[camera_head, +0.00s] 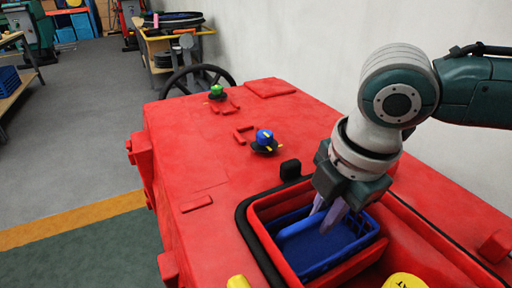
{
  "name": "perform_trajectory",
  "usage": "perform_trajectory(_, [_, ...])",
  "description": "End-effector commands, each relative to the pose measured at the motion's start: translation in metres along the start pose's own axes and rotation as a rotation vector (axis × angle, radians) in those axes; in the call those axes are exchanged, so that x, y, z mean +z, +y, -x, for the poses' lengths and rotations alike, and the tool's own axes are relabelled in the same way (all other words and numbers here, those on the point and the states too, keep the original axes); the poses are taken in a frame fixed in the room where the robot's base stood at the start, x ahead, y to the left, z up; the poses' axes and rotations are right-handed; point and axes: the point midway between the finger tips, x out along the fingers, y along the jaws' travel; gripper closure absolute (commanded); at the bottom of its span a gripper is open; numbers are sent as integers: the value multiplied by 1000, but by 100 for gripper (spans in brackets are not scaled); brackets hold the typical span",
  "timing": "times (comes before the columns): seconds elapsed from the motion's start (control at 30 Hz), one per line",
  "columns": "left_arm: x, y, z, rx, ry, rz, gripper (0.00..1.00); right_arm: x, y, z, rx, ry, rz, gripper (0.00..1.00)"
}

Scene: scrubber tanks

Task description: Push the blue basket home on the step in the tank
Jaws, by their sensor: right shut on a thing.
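The blue basket (343,258) sits inside the opening of the red tank (222,197), near its left end. Its rim lies below the tank's red rim, and it looks slightly tilted. My right gripper (326,219) reaches down into the basket from above. Its pale fingers are shut on a blue part at the basket's left side, which looks like its handle. The step under the basket is hidden by the basket. My left gripper is not in view.
A black seal (250,238) edges the opening. A black block (290,169), a blue knob (264,138) and a green knob (216,90) stand on the tank top. A yellow round part (404,281) is at the lower right.

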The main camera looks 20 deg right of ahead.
Motion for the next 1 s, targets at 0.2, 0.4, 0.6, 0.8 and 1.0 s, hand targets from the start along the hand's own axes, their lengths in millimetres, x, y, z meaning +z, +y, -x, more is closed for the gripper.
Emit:
perform_trajectory(0.2, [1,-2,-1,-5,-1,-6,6,0,-1,-3,0,0,0,100])
perform_trajectory(0.4, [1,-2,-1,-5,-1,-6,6,0,0,-2,1,0,0,100])
perform_trajectory(0.6, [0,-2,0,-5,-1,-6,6,0,0,-2,0,0,0,100])
perform_trajectory(0.8, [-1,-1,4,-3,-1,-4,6,0,0,-1,-1,-1,-1,100])
perform_trajectory(1.0, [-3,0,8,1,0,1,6,0,0,0,-1,0,0,100])
